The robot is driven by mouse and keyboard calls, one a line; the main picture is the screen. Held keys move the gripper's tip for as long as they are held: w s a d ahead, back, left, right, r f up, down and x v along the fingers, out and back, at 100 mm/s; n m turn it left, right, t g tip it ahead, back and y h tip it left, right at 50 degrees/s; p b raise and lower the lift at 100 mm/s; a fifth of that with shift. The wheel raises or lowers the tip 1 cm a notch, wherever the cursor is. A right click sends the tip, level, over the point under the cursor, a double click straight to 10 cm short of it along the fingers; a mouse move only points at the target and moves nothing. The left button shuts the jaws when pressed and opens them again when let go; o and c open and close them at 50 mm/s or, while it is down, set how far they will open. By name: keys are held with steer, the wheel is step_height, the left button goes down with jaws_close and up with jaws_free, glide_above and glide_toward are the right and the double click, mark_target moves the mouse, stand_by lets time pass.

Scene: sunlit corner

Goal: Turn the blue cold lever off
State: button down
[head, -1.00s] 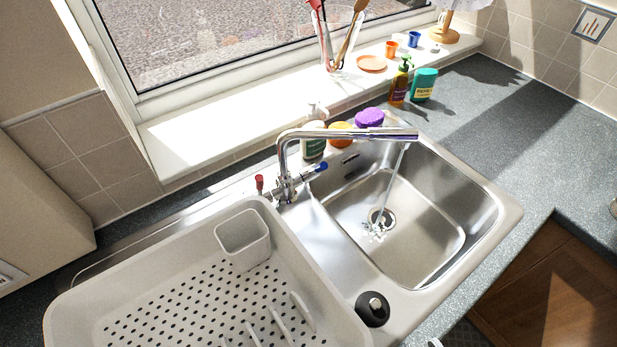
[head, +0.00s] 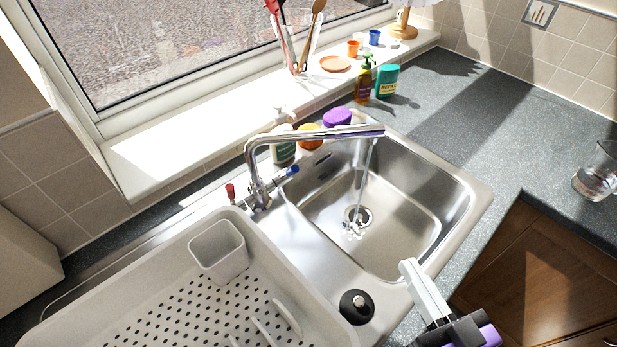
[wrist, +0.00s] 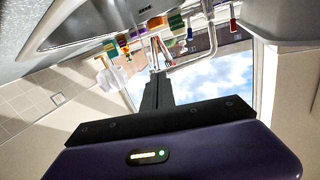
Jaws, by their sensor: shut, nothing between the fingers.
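The blue cold lever (head: 291,170) sits on the right side of the chrome tap (head: 262,170) behind the sink, pointing right and slightly up. The red lever (head: 230,189) stands upright on the left side. Water (head: 364,185) runs from the spout (head: 350,132) into the basin (head: 400,205). My gripper (head: 408,266) is at the sink's front right edge in the head view, well apart from the lever. Its pale fingers are shut together and empty. In the tilted wrist view, the dark shut fingers (wrist: 157,88) point towards the window, with the tap (wrist: 195,58) beyond.
A grey dish rack (head: 130,270) with a cup holder (head: 218,250) fills the left side. Bottles and a purple-topped item (head: 337,116) stand behind the spout. A black plug (head: 356,306) lies at the front. A glass jug (head: 597,172) stands at far right.

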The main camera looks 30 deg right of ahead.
steer(key=w+d+r+m, duration=0.3)
steer(key=w+d+m, duration=0.8)
steer(key=w+m, duration=0.5)
steer(key=m+g+y, duration=0.4)
steer(key=m+y, duration=0.5)
steer(key=m, duration=0.2)
glide_toward(285, 173)
steer(key=w, duration=0.1)
steer(key=shift+w+a, duration=0.3)
steer(key=shift+w, duration=0.4)
